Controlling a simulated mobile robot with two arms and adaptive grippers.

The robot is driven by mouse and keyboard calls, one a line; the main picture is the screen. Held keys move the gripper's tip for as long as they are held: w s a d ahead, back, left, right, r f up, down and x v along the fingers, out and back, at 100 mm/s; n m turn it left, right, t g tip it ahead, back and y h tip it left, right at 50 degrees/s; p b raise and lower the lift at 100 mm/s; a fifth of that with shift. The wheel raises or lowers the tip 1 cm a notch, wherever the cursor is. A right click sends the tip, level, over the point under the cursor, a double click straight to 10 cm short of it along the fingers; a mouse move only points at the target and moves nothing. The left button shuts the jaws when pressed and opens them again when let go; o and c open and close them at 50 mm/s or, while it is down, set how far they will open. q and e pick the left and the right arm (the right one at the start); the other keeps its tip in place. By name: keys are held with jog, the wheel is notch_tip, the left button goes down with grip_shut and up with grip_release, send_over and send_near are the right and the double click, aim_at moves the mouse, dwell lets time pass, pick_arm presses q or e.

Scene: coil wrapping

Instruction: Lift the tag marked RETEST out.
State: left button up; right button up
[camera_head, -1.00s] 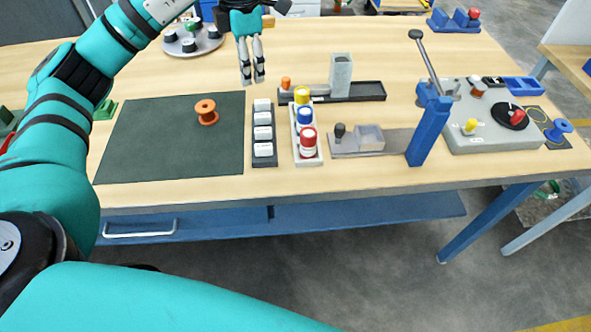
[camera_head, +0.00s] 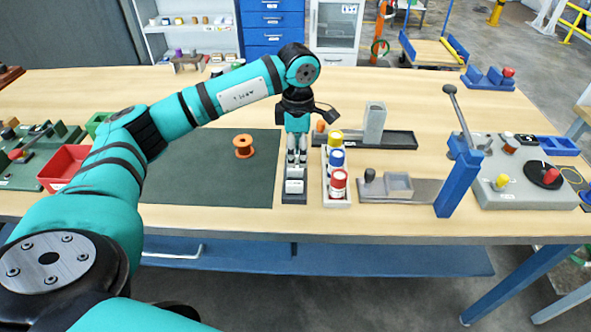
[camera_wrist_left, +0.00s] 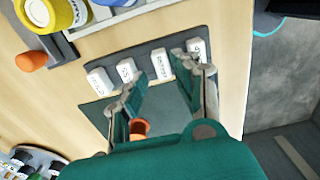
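Several white tags stand in a row in a dark rack (camera_wrist_left: 144,68) in the left wrist view. Their dark lettering is too small to read, so I cannot tell which is marked RETEST. The tags there include one at the left end (camera_wrist_left: 100,81), one in the middle (camera_wrist_left: 161,64) and one at the right end (camera_wrist_left: 197,50). In the head view, the nearest tag (camera_head: 294,186) shows, while my left gripper (camera_head: 297,161) hides the others. This gripper points down over the rack, its fingers apart and empty. My right gripper is not in view.
An orange spool (camera_head: 243,146) stands on the dark green mat (camera_head: 200,185) left of the rack. A white holder (camera_head: 337,203) with yellow, blue and red-topped containers is close on the right. A grey block (camera_head: 375,122) stands on a black tray behind.

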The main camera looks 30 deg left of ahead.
aim_at(296, 168)
pick_arm(q)
jog(key=f, duration=0.2)
jog(key=f+p, duration=0.1)
jog(key=f, duration=0.1)
jog(key=shift+s+a+p, duration=0.15)
jog(key=shift+s+p, duration=0.05)
jog(key=shift+p, duration=0.1)
jog(key=shift+f, duration=0.6)
jog(key=c, duration=0.6)
